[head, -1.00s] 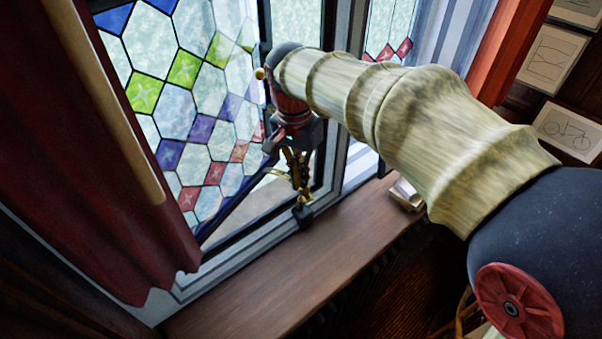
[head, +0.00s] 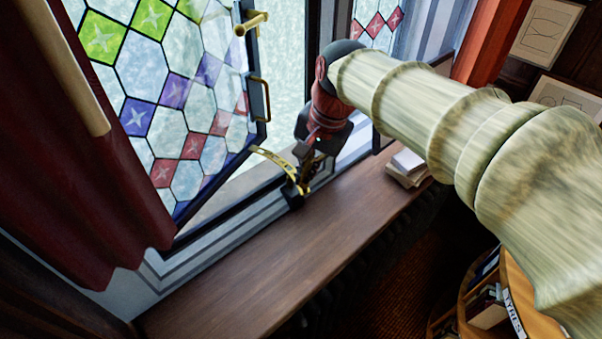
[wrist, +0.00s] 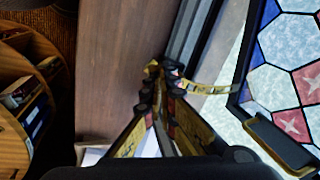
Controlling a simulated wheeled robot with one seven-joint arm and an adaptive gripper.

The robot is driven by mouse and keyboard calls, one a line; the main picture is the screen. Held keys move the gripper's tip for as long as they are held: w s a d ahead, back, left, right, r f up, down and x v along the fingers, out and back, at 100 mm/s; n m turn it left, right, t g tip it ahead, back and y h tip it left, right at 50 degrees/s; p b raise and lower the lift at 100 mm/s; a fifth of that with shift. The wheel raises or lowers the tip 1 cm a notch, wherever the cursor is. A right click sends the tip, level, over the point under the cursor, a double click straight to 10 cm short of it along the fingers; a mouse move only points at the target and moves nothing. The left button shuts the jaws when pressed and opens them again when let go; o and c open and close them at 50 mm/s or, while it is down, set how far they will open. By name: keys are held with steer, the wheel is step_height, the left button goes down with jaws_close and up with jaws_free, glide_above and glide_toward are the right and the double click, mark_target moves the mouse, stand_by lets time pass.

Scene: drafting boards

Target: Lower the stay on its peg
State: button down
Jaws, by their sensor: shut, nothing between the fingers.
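The stay (head: 275,158) is a curved brass bar with holes. It runs from the bottom of the leaded window sash (head: 185,95) toward a dark block (head: 292,200) on the window frame by the sill. In the wrist view the stay (wrist: 208,90) reaches from the sash to just beside my fingertips. My gripper (head: 304,184) is shut and empty at the stay's frame end; its tips (wrist: 161,74) show close together in the wrist view. The peg is hidden by the fingers, so I cannot tell whether the stay sits on it.
A red curtain (head: 85,190) hangs left. A round bookcase (head: 480,295) stands lower right.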

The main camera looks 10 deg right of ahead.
steer(key=f, duration=0.1)
steer(key=f+b, duration=0.1)
steer(key=d+f+b, duration=0.1)
steer(key=shift+s+f, duration=0.2)
steer(key=shift+s, duration=0.15)
steer(key=shift+s+d+f+y+b, duration=0.1)
steer(key=shift+s+f+y+b, duration=0.15)
steer(key=shift+f, duration=0.25)
step_height(320, 180, up, 14)
steer(key=p, duration=0.3)
glide_above(307, 192)
steer(key=s+d, duration=0.4)
steer(key=d, duration=0.1)
steer(key=shift+s+a+f+t, duration=0.15)
steer(key=shift+a+t, duration=0.05)
steer(key=shift+t, duration=0.1)
steer(key=shift+s, duration=0.1)
